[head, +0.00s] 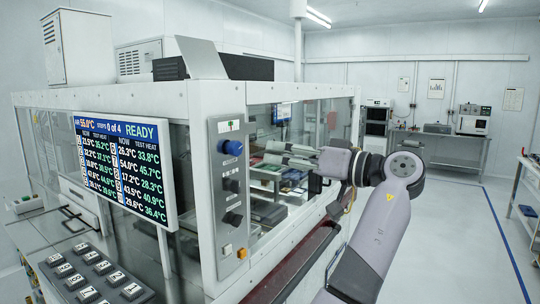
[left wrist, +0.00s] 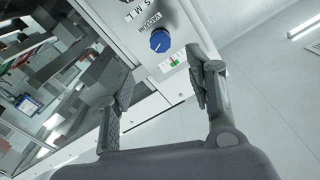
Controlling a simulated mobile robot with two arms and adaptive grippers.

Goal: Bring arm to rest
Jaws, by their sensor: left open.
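My left arm reaches up from the lower right of the head view. Its gripper (head: 276,154) points left, in front of the machine's glass side and right of the control panel (head: 230,195). The two fingers are spread, with nothing between them. In the left wrist view the open gripper (left wrist: 162,88) shows a finger on each side. A blue knob (left wrist: 160,40) on the panel appears beyond the fingertips, apart from them. The same blue knob (head: 232,147) is near the panel's top in the head view. My right gripper is not in view.
The test handler (head: 200,105) fills the left half, with a display (head: 125,160) reading READY and a keypad (head: 97,272) below it. A dark red rail (head: 300,250) runs along its side. Open floor (head: 460,230) lies right of my arm; a bench (head: 440,145) stands behind.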

